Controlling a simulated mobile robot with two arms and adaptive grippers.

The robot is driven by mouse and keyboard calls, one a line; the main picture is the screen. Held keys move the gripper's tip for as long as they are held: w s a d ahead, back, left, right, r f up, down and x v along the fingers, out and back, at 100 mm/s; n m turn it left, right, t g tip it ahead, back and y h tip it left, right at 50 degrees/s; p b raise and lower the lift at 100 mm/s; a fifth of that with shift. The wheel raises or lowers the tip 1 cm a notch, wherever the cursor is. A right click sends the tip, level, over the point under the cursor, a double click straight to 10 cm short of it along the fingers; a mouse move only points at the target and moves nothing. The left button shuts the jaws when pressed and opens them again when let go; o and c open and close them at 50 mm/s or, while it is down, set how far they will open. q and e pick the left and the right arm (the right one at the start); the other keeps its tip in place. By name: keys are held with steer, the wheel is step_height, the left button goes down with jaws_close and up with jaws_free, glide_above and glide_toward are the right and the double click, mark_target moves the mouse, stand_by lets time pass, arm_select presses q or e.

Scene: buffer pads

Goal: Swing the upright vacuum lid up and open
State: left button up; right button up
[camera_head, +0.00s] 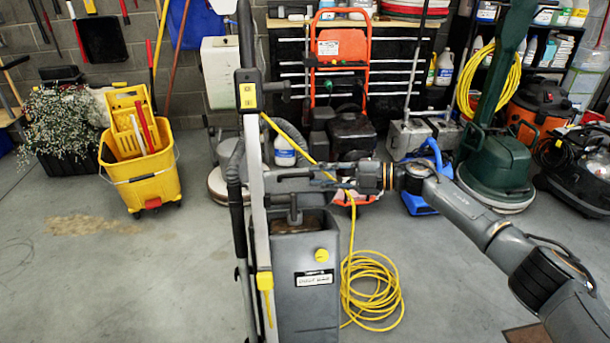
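The upright vacuum (307,283) stands in the middle of the floor, with a grey body, a yellow knob, a white label and a tall handle post on its left. The top of its body shows a brownish recess (312,222) with a dark T-shaped part at its left. A dark, flat, roughly level piece above the body may be the lid, but I cannot tell it clearly from my fingers. My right gripper (325,178) reaches in from the right above the body, beside this piece. Whether it grips anything is unclear. My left gripper is out of view.
A coiled yellow cord (371,290) lies right of the vacuum. A yellow mop bucket (142,165) stands at the left. An orange-framed machine (340,45), a green floor machine (497,160) and other equipment line the back. The front left floor is clear.

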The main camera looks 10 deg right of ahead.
steer(key=v, duration=0.6)
steer(key=shift+d, duration=0.4)
steer(key=shift+s+r, duration=0.1)
steer(key=shift+s, duration=0.05)
